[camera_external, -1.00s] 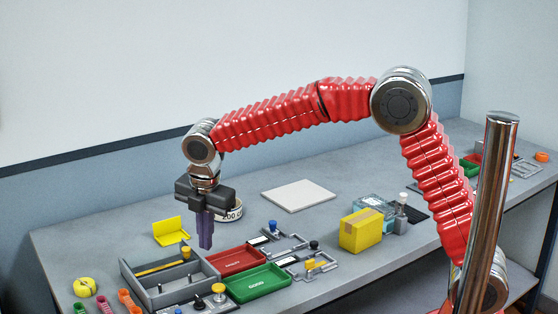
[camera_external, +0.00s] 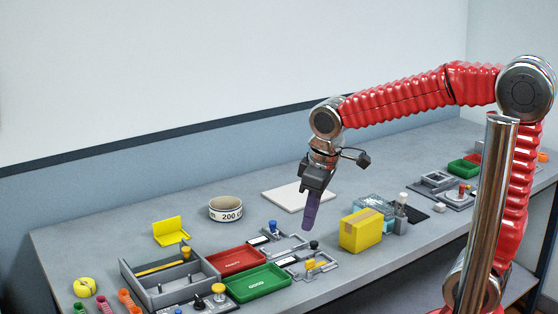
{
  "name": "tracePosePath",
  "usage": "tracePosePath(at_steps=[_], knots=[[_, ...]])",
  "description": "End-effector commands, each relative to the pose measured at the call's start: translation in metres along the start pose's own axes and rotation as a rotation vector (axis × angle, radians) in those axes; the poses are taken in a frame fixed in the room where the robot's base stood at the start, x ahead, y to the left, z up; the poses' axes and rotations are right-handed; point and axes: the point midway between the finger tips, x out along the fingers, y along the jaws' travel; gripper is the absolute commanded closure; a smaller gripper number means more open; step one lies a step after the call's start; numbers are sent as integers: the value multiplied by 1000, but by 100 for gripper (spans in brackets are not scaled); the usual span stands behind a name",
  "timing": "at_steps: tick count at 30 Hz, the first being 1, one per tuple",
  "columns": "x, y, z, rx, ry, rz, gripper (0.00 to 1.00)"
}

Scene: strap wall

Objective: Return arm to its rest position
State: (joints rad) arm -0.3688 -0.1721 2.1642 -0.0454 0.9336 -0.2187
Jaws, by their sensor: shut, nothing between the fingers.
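My gripper (camera_external: 308,226) has dark jaws with purple fingers that point down. The fingers are shut with nothing between them. My gripper hangs above the middle of the grey table, in front of the white square plate (camera_external: 285,197) in the picture and left of the yellow box (camera_external: 361,231). The red arm stretches from the right side of the picture, raised at the elbow and bent down at the wrist.
A grey divided tray (camera_external: 150,283), a red tray (camera_external: 236,261) and a green tray (camera_external: 258,281) stand at the left front. A round container marked 200 (camera_external: 226,209) and a yellow holder (camera_external: 171,231) sit behind them. Clear and grey fixtures (camera_external: 374,207) stand right of the box.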

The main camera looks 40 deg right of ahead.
Motion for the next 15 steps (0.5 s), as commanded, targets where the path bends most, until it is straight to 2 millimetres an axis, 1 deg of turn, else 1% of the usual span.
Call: tracePosePath(at_steps=[1,6,15], knots=[[-4,4,12,53,10,3,100],[-14,15,46,222,42,12,100],[-28,28,103,427,109,34,100]])
